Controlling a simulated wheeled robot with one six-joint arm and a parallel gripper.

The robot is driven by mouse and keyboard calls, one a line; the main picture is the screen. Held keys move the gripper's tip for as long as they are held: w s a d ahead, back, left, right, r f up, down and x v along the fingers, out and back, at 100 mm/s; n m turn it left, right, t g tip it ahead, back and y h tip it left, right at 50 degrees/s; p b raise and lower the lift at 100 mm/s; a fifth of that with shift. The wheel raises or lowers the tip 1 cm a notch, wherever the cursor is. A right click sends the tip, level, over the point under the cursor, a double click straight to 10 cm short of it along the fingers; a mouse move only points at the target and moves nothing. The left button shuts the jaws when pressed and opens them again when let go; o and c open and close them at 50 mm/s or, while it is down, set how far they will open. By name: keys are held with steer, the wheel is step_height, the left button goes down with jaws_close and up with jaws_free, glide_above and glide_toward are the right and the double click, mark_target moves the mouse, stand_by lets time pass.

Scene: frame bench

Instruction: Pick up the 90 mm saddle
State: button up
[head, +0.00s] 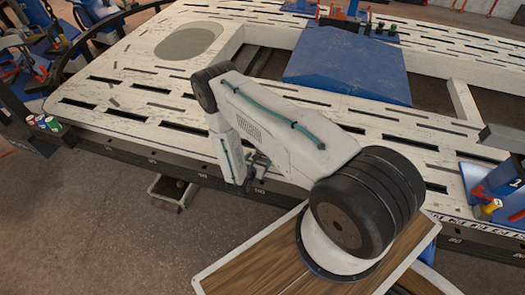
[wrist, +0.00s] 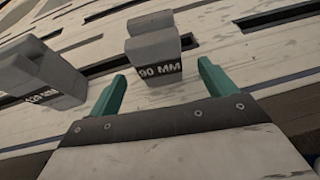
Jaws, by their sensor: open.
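The 90 mm saddle (wrist: 153,45) is a grey block with "90 MM" in white on its dark front face. It stands on the pale slotted bench top (wrist: 210,45) in the upper middle of the wrist view. My gripper (wrist: 162,70) is open, its two teal fingers apart and nothing between them. The saddle lies just beyond the fingertips, between them in the picture; I see no contact. In the head view my gripper (head: 258,165) hangs by the bench's front edge, mostly hidden by my arm. I cannot make out the saddle there.
A larger grey saddle (wrist: 40,72) with a partly legible label stands left of the 90 mm one. In the head view, a blue sloped block (head: 345,65) lies across the bench frame (head: 100,95). Blue clamps (head: 490,185) stand at right, small cans (head: 46,122) at left.

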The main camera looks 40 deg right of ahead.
steer(key=shift+w+d+f, duration=0.15)
steer(key=shift+d+f, duration=0.1)
steer(key=shift+f, duration=0.1)
steer(key=x, duration=0.7)
steer(key=shift+a+f, duration=0.15)
steer(key=shift+w, duration=0.1)
steer(key=c, duration=1.4)
